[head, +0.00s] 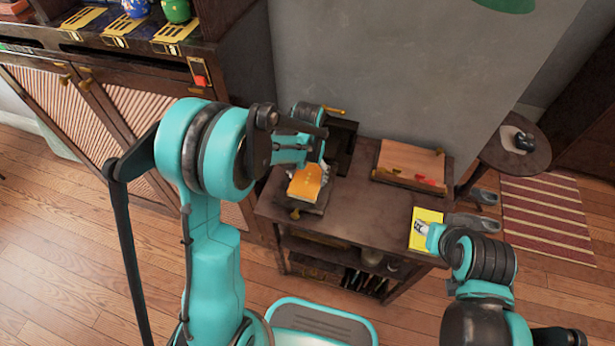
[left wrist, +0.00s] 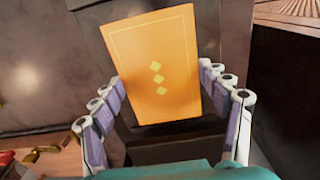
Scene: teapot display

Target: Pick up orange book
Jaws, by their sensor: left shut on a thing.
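The orange book (head: 307,182) is upright and slightly tilted in the left wrist view (left wrist: 155,65), with yellow diamonds and a thin border on its cover. My left gripper (head: 306,172) is shut on it, with one row of finger segments along each side edge of the book, as the left wrist view (left wrist: 163,85) shows. In the head view the book is over a dark stand (head: 318,205) at the left end of the small dark table (head: 370,222). Whether it still touches the stand I cannot tell. My right arm reaches the table's right end; its fingers are not clear.
A wooden board with a red item (head: 405,160) lies at the table's back right. A yellow booklet (head: 424,215) lies near the right edge, close to my right arm. A grey wall stands behind. A cabinet (head: 110,95) with colourful pots is at the left. The table's middle is clear.

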